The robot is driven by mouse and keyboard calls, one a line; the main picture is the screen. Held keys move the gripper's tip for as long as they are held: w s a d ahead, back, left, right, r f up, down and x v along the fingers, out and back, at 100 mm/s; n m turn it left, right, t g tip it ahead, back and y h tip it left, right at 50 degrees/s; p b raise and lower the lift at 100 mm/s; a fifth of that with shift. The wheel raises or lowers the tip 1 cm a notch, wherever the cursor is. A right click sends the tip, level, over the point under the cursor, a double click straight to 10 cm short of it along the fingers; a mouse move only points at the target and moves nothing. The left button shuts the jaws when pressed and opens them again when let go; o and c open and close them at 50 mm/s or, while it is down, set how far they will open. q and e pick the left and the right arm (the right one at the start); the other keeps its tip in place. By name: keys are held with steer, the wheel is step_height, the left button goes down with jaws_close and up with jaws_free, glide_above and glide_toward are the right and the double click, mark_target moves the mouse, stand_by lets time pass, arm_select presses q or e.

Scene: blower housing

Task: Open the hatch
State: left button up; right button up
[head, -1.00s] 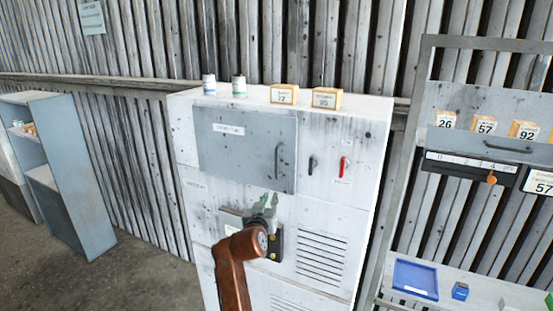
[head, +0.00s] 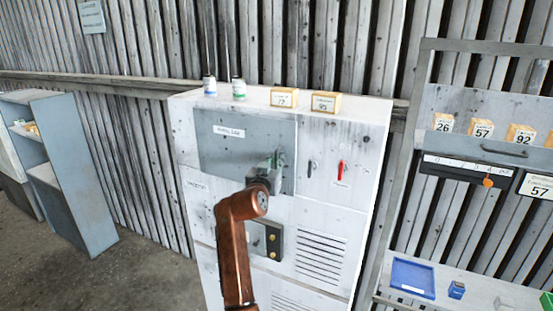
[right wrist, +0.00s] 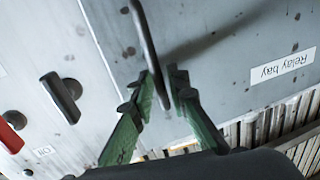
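The hatch is a grey door labelled "Relay bay" (head: 215,150) on the upper left of the white cabinet. It looks closed, lying flat against the front. Its dark bar handle (right wrist: 146,35) runs down between the fingers of my right gripper (right wrist: 164,82) in the right wrist view. The gap around the bar is narrow, and I cannot tell whether the fingers press on it. In the head view my right gripper (head: 273,166) is at the door's lower right, partly hidden by my brown arm, and covers the handle there. My left gripper is not in view.
Right of the door are a black knob (head: 311,168) and a red knob (head: 342,170). Below are a plate with brass buttons (head: 273,245) and vents (head: 321,257). Cans and boxes (head: 284,98) stand on top of the cabinet (head: 362,135). A shelf unit stands at right.

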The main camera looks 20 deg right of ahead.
steer(key=shift+w+d, duration=0.1)
steer(key=shift+w, duration=0.05)
steer(key=shift+c, duration=0.6)
jaws_close()
